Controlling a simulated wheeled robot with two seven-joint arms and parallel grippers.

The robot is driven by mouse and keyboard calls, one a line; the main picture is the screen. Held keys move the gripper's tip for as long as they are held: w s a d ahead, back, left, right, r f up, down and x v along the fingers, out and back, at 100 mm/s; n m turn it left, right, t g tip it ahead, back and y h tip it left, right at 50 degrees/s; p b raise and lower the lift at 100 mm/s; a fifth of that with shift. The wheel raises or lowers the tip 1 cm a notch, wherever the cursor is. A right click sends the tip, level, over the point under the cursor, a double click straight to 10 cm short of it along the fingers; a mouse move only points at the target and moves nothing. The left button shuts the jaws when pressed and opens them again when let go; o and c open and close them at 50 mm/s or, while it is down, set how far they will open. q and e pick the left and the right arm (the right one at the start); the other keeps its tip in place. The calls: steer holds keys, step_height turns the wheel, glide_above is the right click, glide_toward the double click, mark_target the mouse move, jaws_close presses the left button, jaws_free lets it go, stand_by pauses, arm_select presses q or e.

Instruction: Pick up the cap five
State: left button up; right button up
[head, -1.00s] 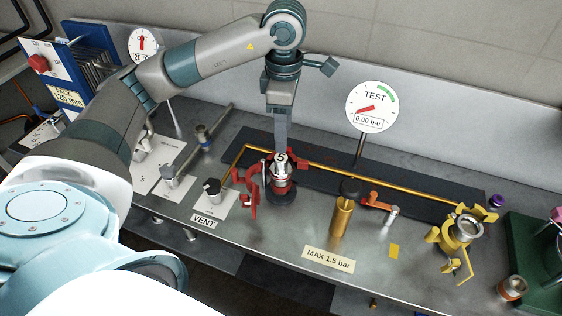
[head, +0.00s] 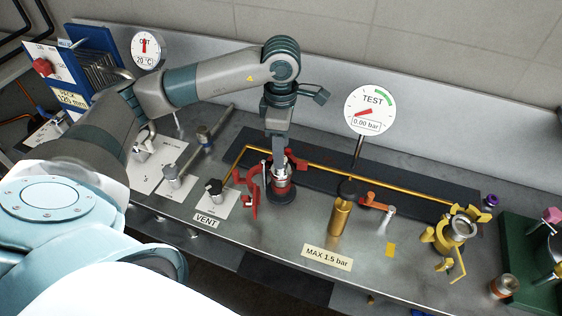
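The cap five (head: 280,168) is a silvery piece on a red-banded fitting on a dark round base, at the middle of the steel bench. A red clamp (head: 252,190) hangs open around and to the left of it. My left gripper (head: 278,155) points straight down at the top of the cap. Its fingers hide the cap's number. I cannot tell whether the fingers are open or shut on it. My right gripper is not in view.
The VENT valve (head: 214,190) stands left of the cap, with a brass pipe (head: 360,176) behind. A brass cylinder (head: 340,215), the TEST gauge (head: 372,108), a yellow clamp (head: 441,238) and a green rack (head: 530,255) lie to the right.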

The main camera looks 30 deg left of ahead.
arm_select(q)
steer(key=shift+a+f+p, duration=0.1)
steer(key=shift+f+p, duration=0.4)
steer(key=shift+f, duration=0.9)
steer(key=c, duration=1.3)
